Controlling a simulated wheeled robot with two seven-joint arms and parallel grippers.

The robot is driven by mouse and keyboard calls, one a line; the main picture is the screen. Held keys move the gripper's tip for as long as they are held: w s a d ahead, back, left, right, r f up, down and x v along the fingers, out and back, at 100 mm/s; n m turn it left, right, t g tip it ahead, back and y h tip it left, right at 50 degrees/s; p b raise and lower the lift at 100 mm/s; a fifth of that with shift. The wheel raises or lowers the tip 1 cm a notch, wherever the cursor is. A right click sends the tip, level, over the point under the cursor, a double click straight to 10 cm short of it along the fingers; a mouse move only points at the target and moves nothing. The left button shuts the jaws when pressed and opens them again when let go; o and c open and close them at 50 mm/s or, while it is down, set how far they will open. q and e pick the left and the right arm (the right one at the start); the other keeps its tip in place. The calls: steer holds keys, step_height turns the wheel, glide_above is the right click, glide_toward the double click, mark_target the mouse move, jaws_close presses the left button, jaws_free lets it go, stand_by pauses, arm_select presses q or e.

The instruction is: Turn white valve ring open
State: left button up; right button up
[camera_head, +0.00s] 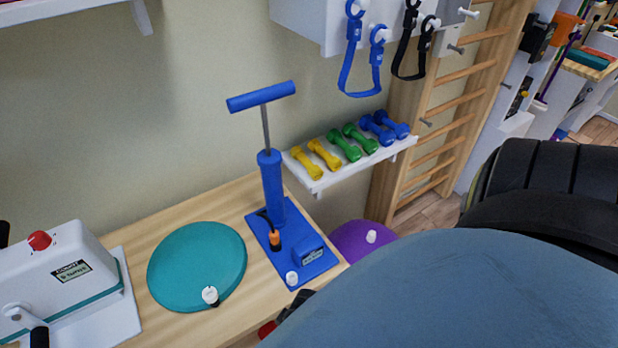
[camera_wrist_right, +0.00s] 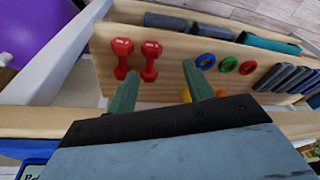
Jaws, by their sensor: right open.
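I cannot tell for sure which is the valve ring. My right gripper (camera_wrist_right: 162,72) is open in the right wrist view, its two green fingers apart, with no valve ring visible there. In the head view it is not clearly visible. My left gripper is not in view.
The blue pump (camera_head: 272,185) stands upright behind the cushion's right side. A white device (camera_head: 60,270) stands at left. A shelf (camera_head: 318,186) holds small dumbbells. Beyond my right fingers are red dumbbells (camera_wrist_right: 150,60) and coloured rings (camera_wrist_right: 227,65) on a wooden rack. My right arm covers the lower right.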

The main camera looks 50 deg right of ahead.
steer(key=s+d+f+b, duration=0.1)
steer(key=s+f, duration=0.3)
steer(key=f, duration=0.7)
steer(key=shift+s+d+f+b, duration=0.15)
steer(key=shift+d+b, duration=0.15)
steer(key=shift+b, duration=0.45)
